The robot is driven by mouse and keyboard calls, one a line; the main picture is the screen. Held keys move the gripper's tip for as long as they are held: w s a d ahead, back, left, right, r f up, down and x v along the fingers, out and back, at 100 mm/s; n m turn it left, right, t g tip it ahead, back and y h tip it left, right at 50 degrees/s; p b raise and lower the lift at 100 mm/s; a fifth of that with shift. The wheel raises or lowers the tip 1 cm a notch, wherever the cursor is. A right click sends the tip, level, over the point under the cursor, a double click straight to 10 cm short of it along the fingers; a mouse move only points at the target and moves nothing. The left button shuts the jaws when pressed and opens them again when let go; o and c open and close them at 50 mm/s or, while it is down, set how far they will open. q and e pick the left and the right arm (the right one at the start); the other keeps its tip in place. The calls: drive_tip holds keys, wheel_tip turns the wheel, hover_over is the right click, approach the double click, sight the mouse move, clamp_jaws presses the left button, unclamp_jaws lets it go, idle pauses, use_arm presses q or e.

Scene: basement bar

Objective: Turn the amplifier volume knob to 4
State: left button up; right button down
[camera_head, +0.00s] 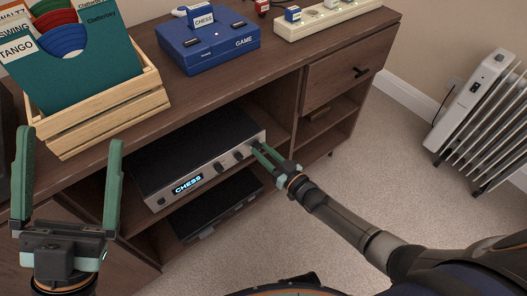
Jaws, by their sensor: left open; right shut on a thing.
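The amplifier (191,142) is a dark box with a silver front, lying on a shelf of the wooden cabinet. Its lit display (187,185) reads "CHESS". Several dark knobs (220,167) stand on its front to the right of the display. My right gripper (259,150) is at the right end of this front, with its green fingers shut on the rightmost knob, which they mostly hide. I cannot read any number by that knob. My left gripper (68,178) is open and empty, in front of the cabinet at the left.
A wooden crate of records (112,112) stands on the cabinet top (285,57), with a blue game console (207,47) and a white power strip (325,20). Another dark device (215,208) lies below the amplifier. A white radiator (475,105) stands at right on open carpet.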

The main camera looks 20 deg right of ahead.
use_arm(q)
drive_tip(key=shift+r, duration=0.1)
use_arm(e)
drive_tip(key=shift+m, duration=0.6)
drive_tip(key=c, duration=0.6)
unclamp_jaws()
use_arm(q)
drive_tip(key=w+a+f+n+g+y+p, duration=0.1)
drive_tip(key=w+f+n+y+p, duration=0.2)
drive_tip(key=w+f+n+y, duration=0.2)
wheel_tip(320, 180, down, 2)
drive_tip(key=shift+w+f+y, duration=0.1)
drive_tip(key=shift+w+y, duration=0.25)
drive_tip(key=shift+y, duration=0.65)
use_arm(e)
drive_tip(key=v, duration=1.2)
drive_tip(key=shift+s, duration=0.2)
